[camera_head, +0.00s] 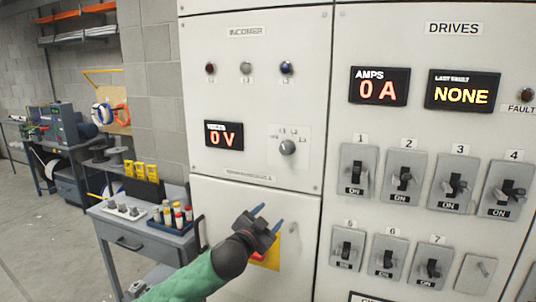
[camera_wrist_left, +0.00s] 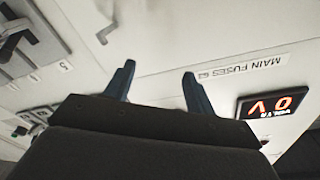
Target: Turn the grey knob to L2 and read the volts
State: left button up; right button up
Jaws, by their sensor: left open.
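The grey knob (camera_head: 287,147) sits on a pale plate on the INCOMER panel, with small labels around it. Its pointer setting is too small to tell. The volts display (camera_head: 224,135) left of it reads 0 V in orange; it also shows upside down in the left wrist view (camera_wrist_left: 272,104). My left gripper (camera_head: 270,217) is open and empty, below and slightly left of the knob, in front of the lower door. Its two blue fingers (camera_wrist_left: 158,85) are apart in the left wrist view, where the knob is not visible. My right gripper is not in view.
Three round lamps (camera_head: 246,68) sit above the display. Drive switches (camera_head: 403,178) and AMPS (camera_head: 379,87) and fault (camera_head: 462,91) displays fill the right panel. A small handle (camera_head: 293,228) is right of my gripper. A grey cart (camera_head: 150,236) stands left; floor beyond it is open.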

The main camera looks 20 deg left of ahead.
aim_at(283, 150)
pick_arm(q)
notch_tip(283, 150, up, 16)
jog(key=m+t+h, duration=0.2)
jog(key=m+h, duration=0.2)
jog(key=p+x, duration=0.3)
jog(key=x, duration=0.2)
jog(key=shift+w+r, duration=0.1)
jog(key=shift+r, duration=0.15)
jog(key=shift+w+d, duration=0.25)
jog(key=shift+w, duration=0.35)
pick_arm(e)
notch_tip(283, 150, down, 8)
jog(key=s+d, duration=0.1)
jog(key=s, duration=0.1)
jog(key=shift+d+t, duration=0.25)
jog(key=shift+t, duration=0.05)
pick_arm(q)
jog(key=shift+s+r, duration=0.1)
jog(key=c, duration=1)
